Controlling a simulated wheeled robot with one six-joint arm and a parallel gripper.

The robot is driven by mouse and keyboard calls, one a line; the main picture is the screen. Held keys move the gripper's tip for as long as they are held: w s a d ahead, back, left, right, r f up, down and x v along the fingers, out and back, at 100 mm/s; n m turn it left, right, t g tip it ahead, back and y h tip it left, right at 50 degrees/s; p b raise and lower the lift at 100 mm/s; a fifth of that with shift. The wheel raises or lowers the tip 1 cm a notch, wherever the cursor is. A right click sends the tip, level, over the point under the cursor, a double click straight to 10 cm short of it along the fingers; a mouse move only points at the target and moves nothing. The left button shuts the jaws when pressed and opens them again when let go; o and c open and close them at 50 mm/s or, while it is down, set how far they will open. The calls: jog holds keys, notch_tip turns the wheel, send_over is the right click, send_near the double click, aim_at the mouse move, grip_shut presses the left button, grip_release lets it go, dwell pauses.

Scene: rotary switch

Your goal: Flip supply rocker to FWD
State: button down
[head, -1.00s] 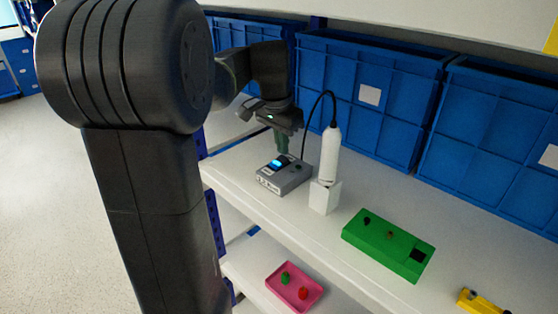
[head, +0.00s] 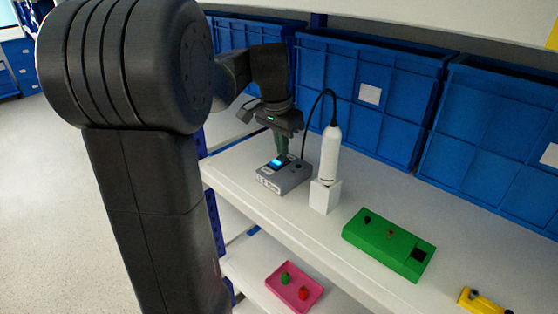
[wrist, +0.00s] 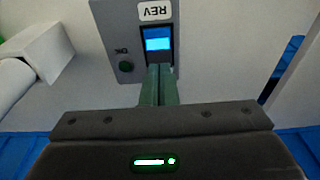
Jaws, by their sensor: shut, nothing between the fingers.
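The grey supply box (head: 285,176) stands on the white shelf at its left end. Its rocker (wrist: 157,33) shows in the wrist view as a dark-framed window with a bright blue lit part. The white label REV (wrist: 155,10) is upside down at the far end of the rocker. No FWD label is readable. My gripper (wrist: 159,70) is shut and empty, its green fingers pointing at the rocker's end away from REV. The tips overlap that edge in the picture; whether they touch cannot be told. The gripper (head: 281,156) also shows above the box in the head view.
A green button (wrist: 126,66) sits beside the rocker. A white cylinder on a block (head: 327,170), with a black cable, stands close right of the box. A green box (head: 388,244) lies farther right. Blue crates (head: 370,95) line the back.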

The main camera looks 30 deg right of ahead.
aim_at(282, 158)
jog(key=shift+f+b, duration=0.3)
jog(key=shift+f, duration=0.3)
notch_tip(282, 158, up, 7)
jog(key=p, duration=0.6)
jog(key=shift+r+p, duration=0.1)
jog(key=shift+p, duration=0.25)
jog(key=shift+f, duration=0.25)
notch_tip(282, 158, down, 7)
jog(key=b, duration=0.6)
jog(key=shift+r+b, duration=0.1)
jog(key=shift+b, duration=0.3)
jog(key=shift+r, duration=0.2)
